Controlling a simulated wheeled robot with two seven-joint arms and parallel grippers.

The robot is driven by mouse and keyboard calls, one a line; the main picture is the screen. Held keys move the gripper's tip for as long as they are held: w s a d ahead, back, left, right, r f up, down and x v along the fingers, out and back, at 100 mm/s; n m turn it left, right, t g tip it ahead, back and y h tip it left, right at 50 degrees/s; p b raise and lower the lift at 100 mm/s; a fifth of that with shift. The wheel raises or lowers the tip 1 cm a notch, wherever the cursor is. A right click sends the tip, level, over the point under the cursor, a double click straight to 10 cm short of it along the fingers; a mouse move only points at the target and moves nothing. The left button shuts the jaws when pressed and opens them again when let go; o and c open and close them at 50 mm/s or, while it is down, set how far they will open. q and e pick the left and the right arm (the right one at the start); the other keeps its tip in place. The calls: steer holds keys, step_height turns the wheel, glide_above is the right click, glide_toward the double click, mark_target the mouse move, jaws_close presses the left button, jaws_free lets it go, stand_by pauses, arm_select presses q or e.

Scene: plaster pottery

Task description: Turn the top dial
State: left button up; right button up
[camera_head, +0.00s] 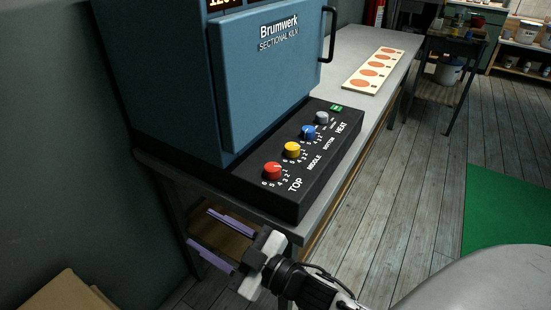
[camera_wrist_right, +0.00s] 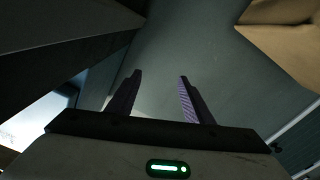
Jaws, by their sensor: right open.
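The top dial (camera_head: 272,171) is the red knob at the near end of the black control panel (camera_head: 300,205), above the printed word TOP. The panel sits at the foot of a blue kiln (camera_head: 262,85) with a closed door. My right gripper (camera_head: 208,232) is open and empty, below and to the left of the red dial, beside the near end of the table and apart from the panel. In the right wrist view its two purple fingers (camera_wrist_right: 158,95) stand apart with nothing between them. The dial does not clearly show there. My left gripper is not in view.
Yellow (camera_head: 292,149), blue (camera_head: 308,132) and grey (camera_head: 322,118) knobs follow along the panel. A board with orange discs (camera_head: 374,70) lies farther along the grey table (camera_head: 352,52). A cardboard box (camera_head: 68,291) is at lower left.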

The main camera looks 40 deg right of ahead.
steer(key=s+a+r+n+g+y, duration=0.25)
steer(key=r+n+g+y, duration=0.2)
steer(key=r+n, duration=0.25)
steer(key=s+a+r+n+g+y+b, duration=0.1)
steer(key=a+r+n+g+y, duration=0.25)
steer(key=r+n+y, duration=0.35)
steer(key=s+a+r+n+g+y, duration=0.1)
steer(key=a+r+n+g+y, duration=0.25)
steer(key=r+n, duration=0.35)
steer(key=n+h+b, duration=0.2)
steer(key=n+h, duration=0.6)
steer(key=h, duration=1.3)
glide_toward(272, 167)
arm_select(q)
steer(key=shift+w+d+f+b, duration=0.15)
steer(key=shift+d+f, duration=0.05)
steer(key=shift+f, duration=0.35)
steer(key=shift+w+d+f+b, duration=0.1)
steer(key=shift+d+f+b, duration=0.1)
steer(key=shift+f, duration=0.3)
arm_select(e)
steer(key=shift+g, duration=0.35)
steer(key=x, duration=0.8)
steer(key=shift+w, duration=0.35)
